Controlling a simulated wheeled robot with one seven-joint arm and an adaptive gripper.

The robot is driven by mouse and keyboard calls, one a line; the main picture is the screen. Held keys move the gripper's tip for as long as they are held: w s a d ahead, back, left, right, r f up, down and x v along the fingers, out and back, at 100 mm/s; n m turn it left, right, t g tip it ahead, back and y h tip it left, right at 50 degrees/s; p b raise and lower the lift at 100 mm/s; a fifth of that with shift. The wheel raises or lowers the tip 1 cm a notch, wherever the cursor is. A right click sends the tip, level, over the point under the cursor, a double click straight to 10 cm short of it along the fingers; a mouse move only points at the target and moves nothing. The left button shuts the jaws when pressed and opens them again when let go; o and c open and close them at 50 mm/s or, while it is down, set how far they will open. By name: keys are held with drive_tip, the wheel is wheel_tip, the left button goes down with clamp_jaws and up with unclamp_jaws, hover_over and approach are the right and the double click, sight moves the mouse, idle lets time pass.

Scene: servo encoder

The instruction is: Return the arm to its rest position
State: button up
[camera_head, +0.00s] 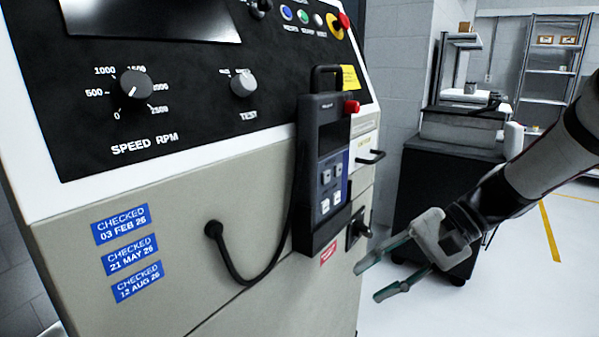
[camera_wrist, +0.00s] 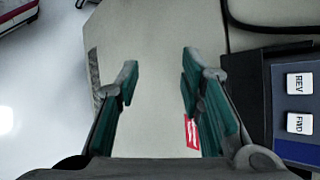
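My gripper (camera_head: 380,277) is at the right of the cabinet in the head view, with its fingers apart and nothing between them. My arm comes in from the right edge. In the wrist view my gripper (camera_wrist: 160,88) is also open and empty, facing the beige cabinet panel (camera_wrist: 150,35). A dark handheld pendant (camera_head: 324,165) hangs on the cabinet front, left of and above my fingertips. Its REV and FWD keys (camera_wrist: 299,103) show at the right of the wrist view.
The beige cabinet (camera_head: 190,230) has a black control panel with a speed knob (camera_head: 136,84) and a test knob (camera_head: 243,84). A black cable loops from it to the pendant. A dark cart (camera_head: 425,185) stands behind my gripper. Shelving (camera_head: 548,75) is farther back; open floor lies below.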

drive_tip(key=s+d+r+n+h, duration=0.1)
drive_tip(key=s+d+n+h, duration=0.15)
drive_tip(key=s, duration=0.65)
drive_tip(key=s+d+n+t+h, duration=0.15)
drive_tip(key=s+h, duration=0.25)
drive_tip(key=s, duration=0.4)
drive_tip(key=s+d+r+n+g+h, duration=0.15)
drive_tip(key=s+h, duration=0.25)
drive_tip(key=s, duration=0.5)
wheel_tip(320, 180, up, 23)
drive_tip(key=t+p, duration=0.4)
drive_tip(key=p, duration=1.8)
drive_tip(key=shift+d+r+n+t+p, duration=0.15)
drive_tip(key=shift+d+n+t+p, duration=0.15)
drive_tip(key=shift+d+n+p, duration=0.1)
drive_tip(key=shift+c, duration=0.2)
